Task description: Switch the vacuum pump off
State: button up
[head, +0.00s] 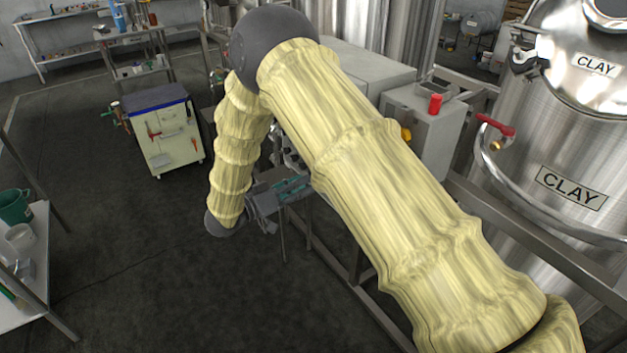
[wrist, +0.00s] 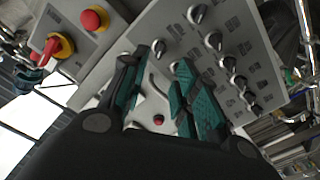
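In the wrist view a grey panel (wrist: 240,60) carries several black rotary knobs, one of them (wrist: 158,47) just beyond the fingertips. My gripper (wrist: 163,75) is open, its teal-padded fingers apart with nothing held between them. Between the fingers a pale plate (wrist: 146,108) shows, with a small red button (wrist: 158,119). In the head view my gripper (head: 291,189) is low, left of the frame, partly behind my arm. The labels are too small to read, so I cannot tell which control is the vacuum pump's.
A grey box (head: 428,127) with a red button (head: 435,103) stands right of my arm. The wrist view also shows a red button (wrist: 94,19) and a red-and-yellow switch (wrist: 56,48). Steel CLAY tanks (head: 560,150) stand right; a cabinet (head: 170,135) stands left, with open floor around it.

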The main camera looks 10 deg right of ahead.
jog(key=shift+v, duration=1.6)
jog(key=s+d+f+n+t+y, duration=0.1)
jog(key=d+f+n+t+y, duration=0.5)
jog(key=f, duration=0.6)
jog(key=s+d+f+g+y, duration=0.2)
jog(key=s+f+y, duration=0.1)
jog(key=s+f, duration=0.25)
jog(key=s+d+f+g+y, duration=0.1)
jog(key=s+d+f+y, duration=0.15)
jog(key=s+f, duration=0.35)
jog(key=s+f+g+y, duration=0.2)
jog(key=s+f+g, duration=0.1)
jog(key=s, duration=1.3)
jog(key=s+d+f+n+g+y, duration=0.1)
jog(key=s+f+g+y, duration=0.2)
jog(key=s, duration=1.2)
jog(key=f+g, duration=0.1)
jog(key=g, duration=0.2)
jog(key=shift+s+d+f, duration=0.15)
jog(key=shift+s+f, duration=0.15)
jog(key=shift+s, duration=0.1)
jog(key=shift+y, duration=0.25)
